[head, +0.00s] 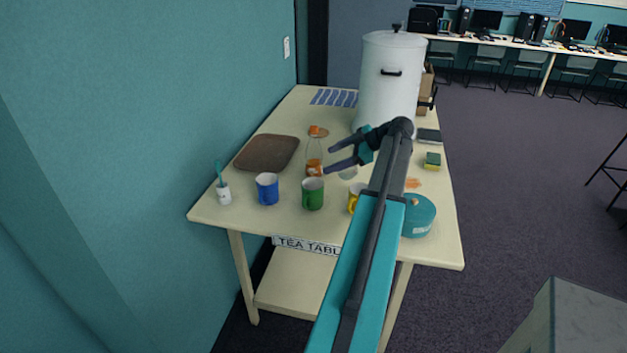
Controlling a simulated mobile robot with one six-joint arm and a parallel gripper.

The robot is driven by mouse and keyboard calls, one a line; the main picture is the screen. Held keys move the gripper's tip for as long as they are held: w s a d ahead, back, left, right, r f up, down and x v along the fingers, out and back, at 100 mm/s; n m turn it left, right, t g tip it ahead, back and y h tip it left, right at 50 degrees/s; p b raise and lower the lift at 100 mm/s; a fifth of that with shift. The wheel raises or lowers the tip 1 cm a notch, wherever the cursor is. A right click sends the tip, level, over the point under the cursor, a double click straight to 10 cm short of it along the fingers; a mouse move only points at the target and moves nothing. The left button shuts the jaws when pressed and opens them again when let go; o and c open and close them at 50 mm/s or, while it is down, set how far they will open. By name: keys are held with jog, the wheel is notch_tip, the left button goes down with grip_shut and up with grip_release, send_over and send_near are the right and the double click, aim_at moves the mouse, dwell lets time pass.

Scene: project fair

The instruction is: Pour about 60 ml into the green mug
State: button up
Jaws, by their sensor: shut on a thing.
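The green mug (313,194) stands upright near the front of the table, between a blue mug (267,188) and a partly hidden yellow mug (354,199). My gripper (328,160) is behind and above the green mug, its fingers pointing left.
The cream table (240,214) also holds a brown tray (266,153), a white cup with a brush (223,192), a large white urn (390,80), a teal round tin (418,216) and a sponge (432,160). A wall borders the left side.

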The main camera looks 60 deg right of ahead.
jog(key=shift+w+a+r+n+g+h+p, duration=0.15)
jog(key=shift+a+r+h+p, duration=0.05)
jog(key=shift+a, duration=0.15)
jog(key=shift+w+a+r+n+g+h+p, duration=0.15)
jog(key=shift+a+h, duration=0.05)
jog(key=shift+a, duration=0.15)
jog(key=g+h+p, duration=0.1)
jog(key=w+a+r+n+g+h+p, duration=0.1)
jog(key=h, duration=0.1)
jog(key=shift+a+n, duration=0.3)
jog(key=shift+r+h, duration=0.1)
jog(key=shift+h, duration=0.2)
jog(key=shift+w+a+r+n+g+h+p, duration=0.15)
jog(key=shift+r+n+g+h+p, duration=0.25)
jog(key=shift+n+g+h+p, duration=0.5)
dwell(2.3)
jog(key=shift+b, duration=0.3)
